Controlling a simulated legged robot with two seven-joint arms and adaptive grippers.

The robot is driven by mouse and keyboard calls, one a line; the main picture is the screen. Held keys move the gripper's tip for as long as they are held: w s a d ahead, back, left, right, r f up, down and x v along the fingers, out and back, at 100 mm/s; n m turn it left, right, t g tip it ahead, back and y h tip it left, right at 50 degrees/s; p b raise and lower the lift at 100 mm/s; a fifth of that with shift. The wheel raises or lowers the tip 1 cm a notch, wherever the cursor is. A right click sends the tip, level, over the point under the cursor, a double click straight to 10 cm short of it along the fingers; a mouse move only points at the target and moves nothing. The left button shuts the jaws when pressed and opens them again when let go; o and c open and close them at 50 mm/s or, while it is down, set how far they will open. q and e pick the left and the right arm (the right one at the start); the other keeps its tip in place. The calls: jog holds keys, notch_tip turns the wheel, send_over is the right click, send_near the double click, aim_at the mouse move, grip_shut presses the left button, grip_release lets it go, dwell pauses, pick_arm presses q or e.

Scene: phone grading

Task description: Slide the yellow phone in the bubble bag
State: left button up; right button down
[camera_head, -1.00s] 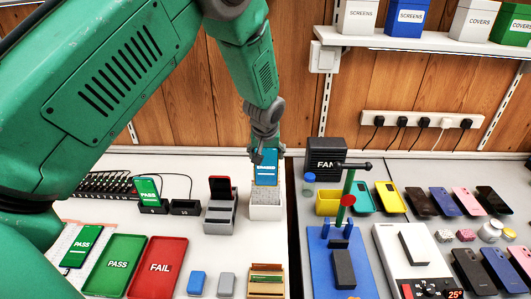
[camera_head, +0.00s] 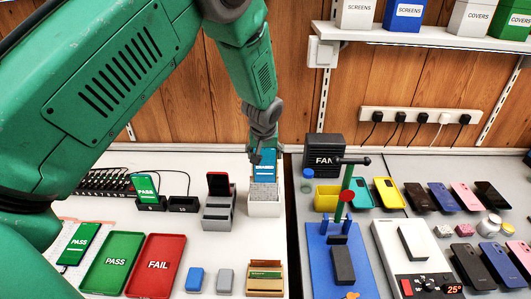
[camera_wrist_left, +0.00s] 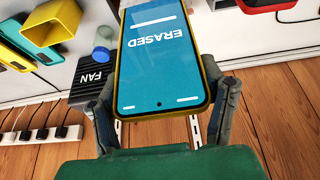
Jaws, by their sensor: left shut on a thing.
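The yellow phone has a yellow rim and a blue screen reading ERASED, clear in the left wrist view (camera_wrist_left: 163,65). In the head view the phone (camera_head: 264,166) stands roughly upright above the bubble bag. My left gripper (camera_head: 262,152) is shut on the phone's end, one finger at each side edge. The pale grey bubble bag (camera_head: 264,191) stands in a white open holder (camera_head: 264,209). The phone's lower end meets the bag's top edge; I cannot tell how far it is inside. My right gripper is not in view.
A grey stepped stand (camera_head: 219,212) with a dark phone is close left of the holder. The black fan (camera_head: 323,150) and a yellow bin (camera_head: 327,196) are to its right. Green PASS (camera_head: 121,254) and red FAIL (camera_head: 158,255) trays lie front left.

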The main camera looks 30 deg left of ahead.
aim_at(264, 174)
pick_arm(q)
jog(key=shift+a+f+b, duration=0.1)
jog(key=shift+f+b, duration=0.9)
jog(key=shift+f, duration=0.9)
jog(key=shift+f, duration=0.1)
jog(key=shift+f+b, duration=1.35)
jog(key=shift+f, duration=0.8)
jog(key=o, duration=1.4)
jog(key=shift+o, duration=0.2)
jog(key=shift+r, duration=0.1)
jog(key=shift+r+p, duration=2.75)
jog(key=shift+r, duration=0.7)
